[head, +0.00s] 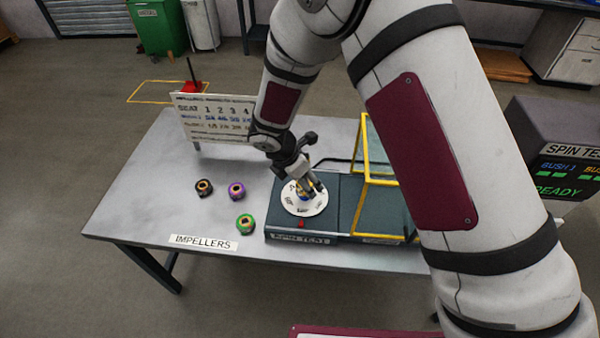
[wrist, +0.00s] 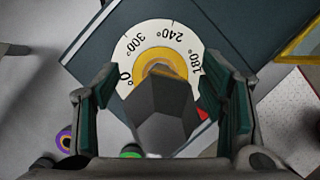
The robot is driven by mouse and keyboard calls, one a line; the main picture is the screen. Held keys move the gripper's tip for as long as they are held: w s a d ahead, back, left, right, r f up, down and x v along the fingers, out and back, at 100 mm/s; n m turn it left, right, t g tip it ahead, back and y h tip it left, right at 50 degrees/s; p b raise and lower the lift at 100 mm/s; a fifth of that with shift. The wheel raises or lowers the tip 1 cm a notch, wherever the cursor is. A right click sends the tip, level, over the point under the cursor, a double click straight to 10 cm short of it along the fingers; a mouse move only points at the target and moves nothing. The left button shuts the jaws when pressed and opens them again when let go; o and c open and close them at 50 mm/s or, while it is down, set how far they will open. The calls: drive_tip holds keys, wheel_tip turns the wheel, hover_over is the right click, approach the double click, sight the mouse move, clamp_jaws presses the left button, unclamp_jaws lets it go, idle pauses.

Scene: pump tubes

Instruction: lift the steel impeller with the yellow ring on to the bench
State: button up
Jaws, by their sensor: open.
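The yellow ring (wrist: 150,61) sits in the middle of a white dial (wrist: 134,43) marked in degrees. A grey faceted steel body (wrist: 158,100) stands in front of the ring in the wrist view and hides part of it. In the head view, the dial (head: 291,206) lies on the dark spin-test unit, with a small blue and yellow patch (head: 304,197) under my gripper (head: 308,187). In the wrist view, the fingers of my gripper (wrist: 162,92) are open, one on each side of the grey body. I cannot tell whether they touch it.
Purple (head: 237,190), green (head: 245,222) and black-and-orange (head: 204,188) impellers stand on the bench (head: 140,205) to the left. A sign board (head: 215,117) stands behind them. A yellow frame (head: 364,180) rises right of the dial. The bench's left part is clear.

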drive_tip(key=shift+f, duration=0.15)
drive_tip(key=c, duration=1.5)
drive_tip(key=shift+r+p, duration=0.35)
drive_tip(key=shift+r, duration=0.4)
drive_tip(key=shift+c, duration=0.2)
drive_tip(key=shift+r+p, duration=2.95)
drive_tip(key=shift+r, duration=4.5)
